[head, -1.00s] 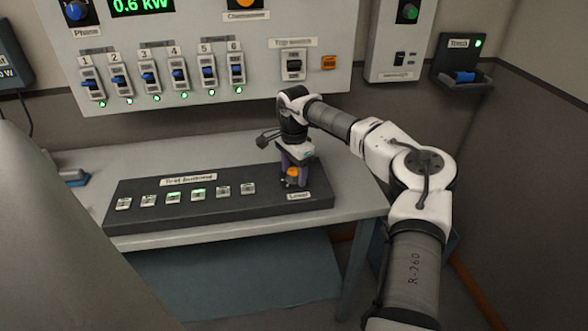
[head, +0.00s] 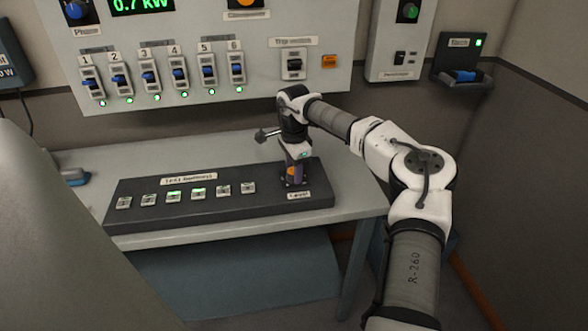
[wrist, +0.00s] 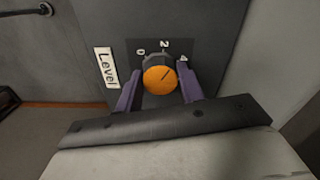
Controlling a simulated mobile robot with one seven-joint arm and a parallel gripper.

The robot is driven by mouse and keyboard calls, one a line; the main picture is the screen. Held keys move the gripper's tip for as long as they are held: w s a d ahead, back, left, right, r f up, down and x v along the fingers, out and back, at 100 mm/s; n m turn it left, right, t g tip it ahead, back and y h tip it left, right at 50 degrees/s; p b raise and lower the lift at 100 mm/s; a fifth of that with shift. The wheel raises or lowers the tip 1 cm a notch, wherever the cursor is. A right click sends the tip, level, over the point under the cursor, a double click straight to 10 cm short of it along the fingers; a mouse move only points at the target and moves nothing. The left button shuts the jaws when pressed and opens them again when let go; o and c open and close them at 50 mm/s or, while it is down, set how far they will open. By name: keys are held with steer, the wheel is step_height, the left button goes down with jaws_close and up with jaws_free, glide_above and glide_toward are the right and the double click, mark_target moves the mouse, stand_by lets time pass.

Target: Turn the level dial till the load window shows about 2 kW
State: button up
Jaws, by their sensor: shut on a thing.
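The level dial (wrist: 160,80) is an orange knob on the right end of the dark console, with a scale marked 0, 2 and 4 and a "Level" label. Its pointer line sits between 2 and 4 in the wrist view. My gripper (wrist: 160,88) is shut on the dial, one purple finger on each side. In the head view my gripper (head: 296,172) points down over the dial (head: 292,172) and hides part of it. The load window (head: 142,5) is at the top left of the wall panel, cut by the picture's edge, and reads 0.7 kW in green.
The console (head: 150,222) stands on a grey table (head: 350,195) and has a row of several small buttons, some lit green. The wall panel (head: 205,30) above holds numbered switches with green lights. A torch holder (head: 466,65) hangs at the right.

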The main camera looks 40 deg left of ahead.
steer(key=m, duration=1.3)
steer(key=shift+m, duration=0.3)
steer(key=m+b, duration=0.1)
steer(key=m, duration=0.6)
steer(key=m+b, duration=0.1)
steer(key=m, duration=0.5)
steer(key=shift+m, duration=0.4)
steer(key=o, duration=1)
steer(key=shift+r, duration=0.15)
